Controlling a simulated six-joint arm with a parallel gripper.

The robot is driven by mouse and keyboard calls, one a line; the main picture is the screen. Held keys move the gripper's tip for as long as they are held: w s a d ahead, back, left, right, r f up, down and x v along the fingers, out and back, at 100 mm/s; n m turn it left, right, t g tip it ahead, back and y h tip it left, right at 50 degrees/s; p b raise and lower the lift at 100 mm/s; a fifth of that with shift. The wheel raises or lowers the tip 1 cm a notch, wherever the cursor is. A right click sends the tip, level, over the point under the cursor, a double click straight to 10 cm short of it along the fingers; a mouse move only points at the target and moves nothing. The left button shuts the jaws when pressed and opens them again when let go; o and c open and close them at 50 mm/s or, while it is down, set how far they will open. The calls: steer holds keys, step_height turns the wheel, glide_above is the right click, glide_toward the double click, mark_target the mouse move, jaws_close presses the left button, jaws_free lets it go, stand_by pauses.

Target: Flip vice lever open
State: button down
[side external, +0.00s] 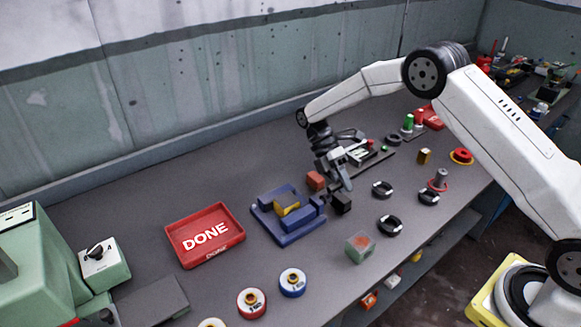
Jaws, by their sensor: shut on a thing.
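The blue vice (290,228) sits on the grey bench in the middle of the side external view. A yellow piece (287,209) lies between its jaws. A dark block-like part (341,204) is at the vice's right side and looks like the end of its lever, though the link between them is unclear. My gripper (347,187) reaches down just right of the vice, over this dark part. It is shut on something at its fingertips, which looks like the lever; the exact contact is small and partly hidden.
A reddish block (316,181) stands close behind the vice, left of my gripper. A red DONE tray (206,236) lies to the left. Several black rings lie to the right, one being this ring (389,225). A green-red cube (360,248) is near the front edge.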

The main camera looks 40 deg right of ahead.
steer(key=shift+w+r+g, duration=0.2)
steer(key=shift+w+g, duration=0.5)
steer(key=shift+g, duration=0.4)
steer(key=c, duration=0.6)
jaws_free()
steer(key=shift+o, duration=0.2)
steer(key=shift+r, duration=0.15)
steer(key=r, duration=0.4)
steer(key=shift+s, duration=0.25)
steer(key=s+r, duration=0.8)
steer(key=s, duration=0.5)
steer(key=shift+s+r, duration=0.2)
steer(key=shift+r, duration=0.2)
